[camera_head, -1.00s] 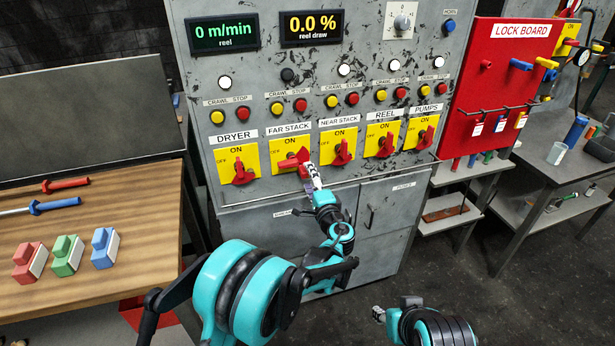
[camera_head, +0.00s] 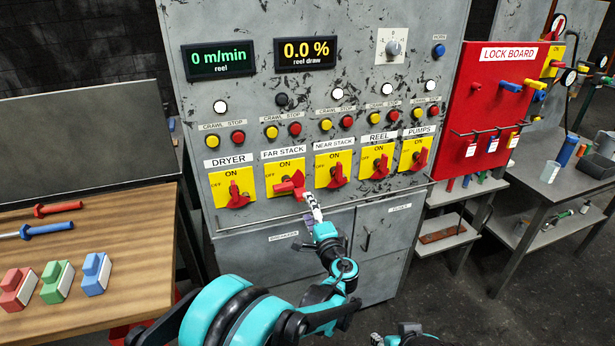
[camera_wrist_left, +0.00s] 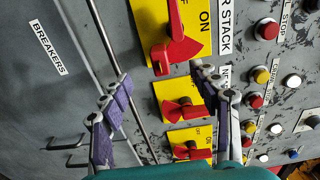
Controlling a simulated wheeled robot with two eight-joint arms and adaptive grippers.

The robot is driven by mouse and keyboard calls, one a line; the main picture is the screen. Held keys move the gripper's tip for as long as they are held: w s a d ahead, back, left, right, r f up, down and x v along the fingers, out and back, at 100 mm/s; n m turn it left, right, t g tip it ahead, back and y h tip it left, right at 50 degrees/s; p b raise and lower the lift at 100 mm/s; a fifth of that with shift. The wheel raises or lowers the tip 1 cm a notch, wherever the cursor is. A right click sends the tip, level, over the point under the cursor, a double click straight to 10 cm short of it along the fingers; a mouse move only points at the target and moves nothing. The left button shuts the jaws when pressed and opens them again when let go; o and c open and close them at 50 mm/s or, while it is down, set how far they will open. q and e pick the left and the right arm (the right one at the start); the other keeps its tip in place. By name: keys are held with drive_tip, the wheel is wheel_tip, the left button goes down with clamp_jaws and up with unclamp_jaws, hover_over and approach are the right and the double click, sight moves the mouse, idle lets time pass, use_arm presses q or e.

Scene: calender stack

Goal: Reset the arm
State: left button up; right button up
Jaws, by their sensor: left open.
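My left gripper (camera_head: 309,197) is in front of the grey control panel (camera_head: 350,100), just below and right of the red FAR STACK handle (camera_head: 290,186). That handle lies roughly sideways on its yellow plate. In the left wrist view the two fingers of my left gripper (camera_wrist_left: 160,88) are spread wide with nothing between them, and the FAR STACK handle (camera_wrist_left: 176,38) shows beyond the fingertips. I cannot tell whether a finger touches it. My right gripper (camera_head: 377,340) only just shows at the bottom edge, too cut off to read.
The DRYER handle (camera_head: 234,195) and NEAR STACK handle (camera_head: 336,175) flank the FAR STACK one. A rail (camera_wrist_left: 110,55) runs below the switches. A wooden bench (camera_head: 120,240) with coloured blocks stands left. A red lock board (camera_head: 490,100) is at right, with open dark floor in front.

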use_arm(q)
drive_tip(key=s+a+r+n+g, duration=0.1)
drive_tip(key=s+a+n+g, duration=0.25)
drive_tip(key=s+a, duration=0.45)
drive_tip(key=s+a+r+n+g, duration=0.1)
drive_tip(key=s+a+n+g, duration=0.25)
drive_tip(key=s+a, duration=0.45)
drive_tip(key=s+a+f+n+g+h, duration=0.1)
drive_tip(key=s+f+n+h, duration=0.1)
drive_tip(key=s, duration=0.8)
drive_tip(key=s+a+f+n+g+h, duration=0.2)
drive_tip(key=s+f+n, duration=0.3)
drive_tip(key=s, duration=0.5)
drive_tip(key=shift+h, duration=0.8)
